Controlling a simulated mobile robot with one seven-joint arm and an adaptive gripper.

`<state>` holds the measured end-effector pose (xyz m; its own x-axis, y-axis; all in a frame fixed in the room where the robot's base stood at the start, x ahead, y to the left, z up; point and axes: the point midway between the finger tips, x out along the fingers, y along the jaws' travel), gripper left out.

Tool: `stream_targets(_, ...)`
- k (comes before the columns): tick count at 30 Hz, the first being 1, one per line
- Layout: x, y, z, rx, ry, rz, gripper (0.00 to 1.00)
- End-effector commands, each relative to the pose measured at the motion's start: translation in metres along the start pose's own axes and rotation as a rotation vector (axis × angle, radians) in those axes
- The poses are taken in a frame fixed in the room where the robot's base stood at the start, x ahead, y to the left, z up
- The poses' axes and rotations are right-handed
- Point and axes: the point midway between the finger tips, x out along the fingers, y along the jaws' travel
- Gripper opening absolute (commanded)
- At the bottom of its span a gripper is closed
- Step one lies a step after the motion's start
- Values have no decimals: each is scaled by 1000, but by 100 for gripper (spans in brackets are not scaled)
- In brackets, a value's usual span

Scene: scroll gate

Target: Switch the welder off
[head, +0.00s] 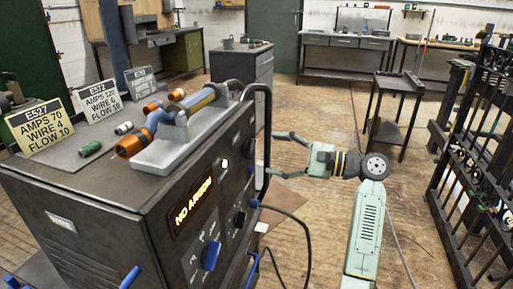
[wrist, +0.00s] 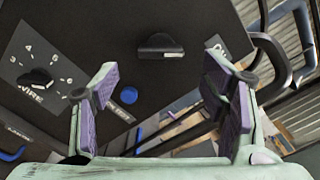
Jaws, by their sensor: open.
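The welder (head: 105,200) is a dark box at the left of the head view, with an orange lit display (head: 194,202) reading "NO ARGON". In the wrist view its dark front panel carries a black rotary switch (wrist: 160,47), with a partly covered label that seems to read "ON" to its right. The switch's bar lies roughly crosswise in the picture. My gripper (head: 277,154) is open and empty, in front of the panel's far part. In the wrist view, its two purple-padded fingers (wrist: 165,98) stand apart, below the switch in the picture and clear of it.
The panel also has a WIRE dial (wrist: 38,80), a blue button (wrist: 128,95) and a blue knob (head: 211,256). A bar handle (head: 268,125) runs along its far edge. A black gate (head: 470,170) stands right.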

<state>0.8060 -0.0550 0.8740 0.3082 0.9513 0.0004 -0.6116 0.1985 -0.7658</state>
Motion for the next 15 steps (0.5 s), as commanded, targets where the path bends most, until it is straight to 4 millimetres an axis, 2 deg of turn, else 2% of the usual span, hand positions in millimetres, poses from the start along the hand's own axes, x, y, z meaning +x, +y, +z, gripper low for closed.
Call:
stream_targets(1,11,0,1,1,-1,3,67)
stream_targets(6,40,0,1,1,0,2,67)
stream_targets(10,53,0,0,1,0,1,67)
stream_targets(15,59,0,0,0,1,-1,67)
